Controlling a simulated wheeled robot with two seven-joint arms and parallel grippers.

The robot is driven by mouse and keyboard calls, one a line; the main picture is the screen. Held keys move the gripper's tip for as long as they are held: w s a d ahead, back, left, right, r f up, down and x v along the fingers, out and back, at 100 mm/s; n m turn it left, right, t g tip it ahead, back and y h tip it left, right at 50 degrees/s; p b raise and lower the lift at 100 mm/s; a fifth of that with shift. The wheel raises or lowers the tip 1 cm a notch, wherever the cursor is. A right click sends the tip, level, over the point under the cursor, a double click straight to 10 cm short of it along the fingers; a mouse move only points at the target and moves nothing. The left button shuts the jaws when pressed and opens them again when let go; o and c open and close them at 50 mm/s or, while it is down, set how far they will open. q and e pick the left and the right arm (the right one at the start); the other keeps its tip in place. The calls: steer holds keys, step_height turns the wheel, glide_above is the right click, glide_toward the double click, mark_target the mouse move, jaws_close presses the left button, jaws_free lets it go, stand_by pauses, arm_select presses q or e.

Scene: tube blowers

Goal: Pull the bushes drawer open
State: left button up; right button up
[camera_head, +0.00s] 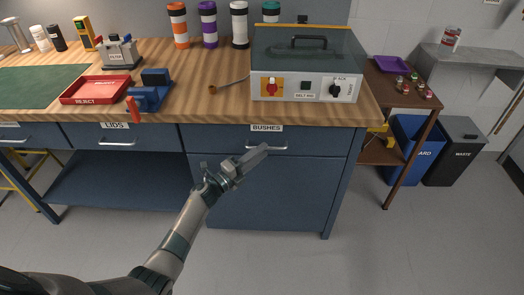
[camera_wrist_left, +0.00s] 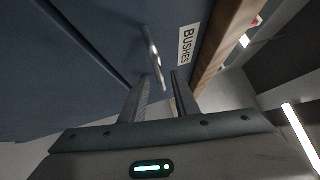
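The bushes drawer (camera_head: 320,139) is the blue drawer under the bench top, with a BUSHES label (camera_head: 266,128) and a silver bar handle (camera_head: 280,148). Its front looks flush with the cabinet. My left gripper (camera_head: 261,153) is at the handle and covers part of it in the head view. In the left wrist view the left gripper (camera_wrist_left: 161,82) is open, and the handle (camera_wrist_left: 156,62) lies ahead with its near end between the fingertips. I cannot tell whether the fingers touch it. My right gripper is not in view.
A lids drawer (camera_head: 85,135) is to the left, and a blue cabinet door (camera_head: 290,190) is below. The bench top holds a red reject tray (camera_head: 95,90) and a clear-lidded heating unit (camera_head: 300,85). The floor in front is clear. Bins (camera_head: 455,150) stand at the right.

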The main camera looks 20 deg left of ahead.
arm_select(q)
steer(key=shift+w+d+r, duration=0.1)
steer(key=shift+w+d, duration=0.25)
steer(key=shift+w, duration=0.25)
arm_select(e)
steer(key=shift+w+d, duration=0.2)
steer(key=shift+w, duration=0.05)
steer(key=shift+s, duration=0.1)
